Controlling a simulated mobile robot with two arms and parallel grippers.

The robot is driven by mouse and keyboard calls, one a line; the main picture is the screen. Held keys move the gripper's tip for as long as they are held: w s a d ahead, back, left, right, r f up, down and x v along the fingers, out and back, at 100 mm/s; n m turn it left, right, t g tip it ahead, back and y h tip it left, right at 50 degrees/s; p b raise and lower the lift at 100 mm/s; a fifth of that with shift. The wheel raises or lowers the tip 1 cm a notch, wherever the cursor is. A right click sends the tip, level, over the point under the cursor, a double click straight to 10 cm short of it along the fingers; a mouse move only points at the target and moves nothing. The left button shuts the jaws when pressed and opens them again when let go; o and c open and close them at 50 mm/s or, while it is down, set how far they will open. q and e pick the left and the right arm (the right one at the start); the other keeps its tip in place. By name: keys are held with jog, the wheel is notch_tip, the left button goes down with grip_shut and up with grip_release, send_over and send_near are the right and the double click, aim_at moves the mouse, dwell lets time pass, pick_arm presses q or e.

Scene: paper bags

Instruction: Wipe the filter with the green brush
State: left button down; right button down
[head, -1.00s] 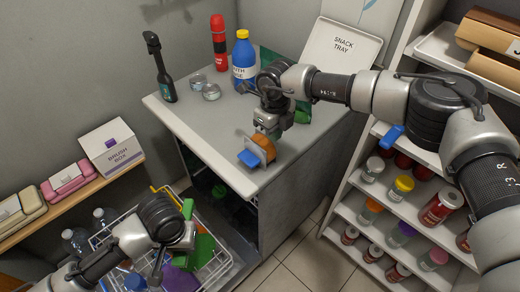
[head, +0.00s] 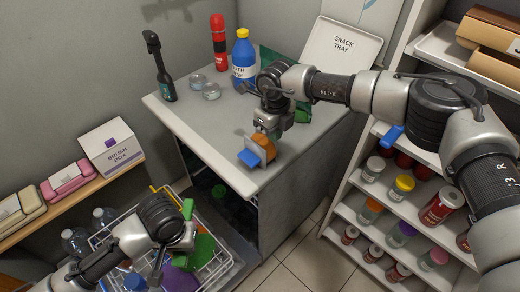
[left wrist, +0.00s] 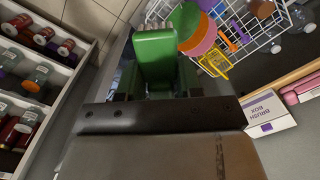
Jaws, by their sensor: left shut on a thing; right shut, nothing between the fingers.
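My left gripper (head: 178,238), low at the left in the head view, is shut on a green thing, which I take for the green brush (head: 188,208). My right gripper (head: 268,128) is shut and empty above the counter, just over an orange and blue piece (head: 257,152) near the front edge. I cannot tell whether they touch. I cannot identify the filter for certain; this piece may be part of it.
A wire basket (head: 228,262) with coloured items is below my left gripper. A shelf of jars (head: 403,187) stands right. The counter's front left is clear.

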pick_arm(q)
jog(key=shift+f+b, duration=0.6)
jog(key=shift+f, duration=0.05)
pick_arm(e)
jog(key=shift+f, duration=0.8)
jog(key=shift+r, duration=0.1)
